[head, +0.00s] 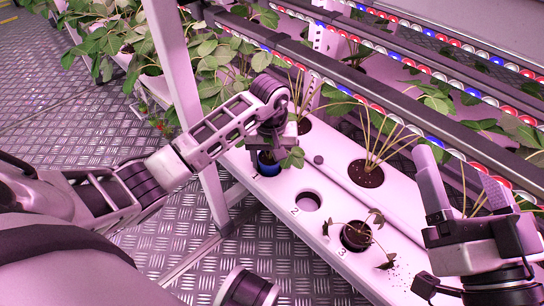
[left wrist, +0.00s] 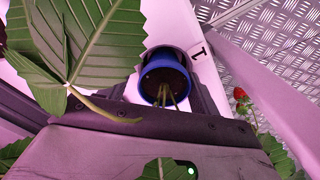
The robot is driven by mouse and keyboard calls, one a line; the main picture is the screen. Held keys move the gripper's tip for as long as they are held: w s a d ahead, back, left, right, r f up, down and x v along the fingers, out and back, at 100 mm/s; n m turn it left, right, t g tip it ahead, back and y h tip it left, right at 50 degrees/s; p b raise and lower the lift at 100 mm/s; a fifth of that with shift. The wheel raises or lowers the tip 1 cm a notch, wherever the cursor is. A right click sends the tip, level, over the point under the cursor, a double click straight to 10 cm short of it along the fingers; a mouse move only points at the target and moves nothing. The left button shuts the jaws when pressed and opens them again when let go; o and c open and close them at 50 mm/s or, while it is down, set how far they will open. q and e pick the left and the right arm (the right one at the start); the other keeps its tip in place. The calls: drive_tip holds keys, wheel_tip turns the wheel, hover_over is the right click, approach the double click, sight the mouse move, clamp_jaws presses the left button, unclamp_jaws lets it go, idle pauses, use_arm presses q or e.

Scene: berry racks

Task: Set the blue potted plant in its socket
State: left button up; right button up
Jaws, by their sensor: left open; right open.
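The blue potted plant (head: 268,167) stands upright at the position marked 1 on the white rack board. Whether it is fully seated there I cannot tell. In the left wrist view its blue pot (left wrist: 165,72) shows dark soil and thin stems. My left gripper (head: 272,140) is over the plant, open, with its fingers on either side of the pot; contact is unclear. The round socket marked 2 (head: 308,201) is empty. The socket marked 3 holds a drooping plant in a dark pot (head: 357,236). My right gripper (head: 464,200) is open and empty at the right.
A leafy plant (head: 366,172) grows behind the numbered row. Rails with red, white and blue round pieces (head: 400,119) run behind it. A pink post (head: 178,70) stands left of my left gripper. Dark soil crumbs lie near position 3.

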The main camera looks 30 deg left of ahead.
sight(268, 157)
use_arm(q)
drive_tip(key=shift+s+a+f, duration=0.25)
drive_tip(key=shift+a+f, duration=0.2)
drive_tip(key=shift+f, duration=0.1)
use_arm(e)
drive_tip(key=shift+f, duration=0.1)
use_arm(q)
drive_tip(key=shift+r+p, duration=0.25)
drive_tip(key=shift+p, duration=0.1)
wheel_tip(268, 157, up, 7)
drive_tip(key=p, duration=0.3)
drive_tip(key=shift+w+r, duration=0.15)
drive_tip(key=shift+d+r, duration=0.1)
drive_tip(key=shift+r, duration=0.4)
use_arm(e)
wheel_tip(268, 157, down, 6)
drive_tip(key=s+a+m+g+h, duration=0.1)
drive_tip(key=s+m+g+h, duration=0.1)
drive_tip(key=m+g, duration=0.1)
drive_tip(key=shift+r+g, duration=0.2)
drive_tip(key=shift+g, duration=0.2)
drive_tip(key=shift+s, duration=0.1)
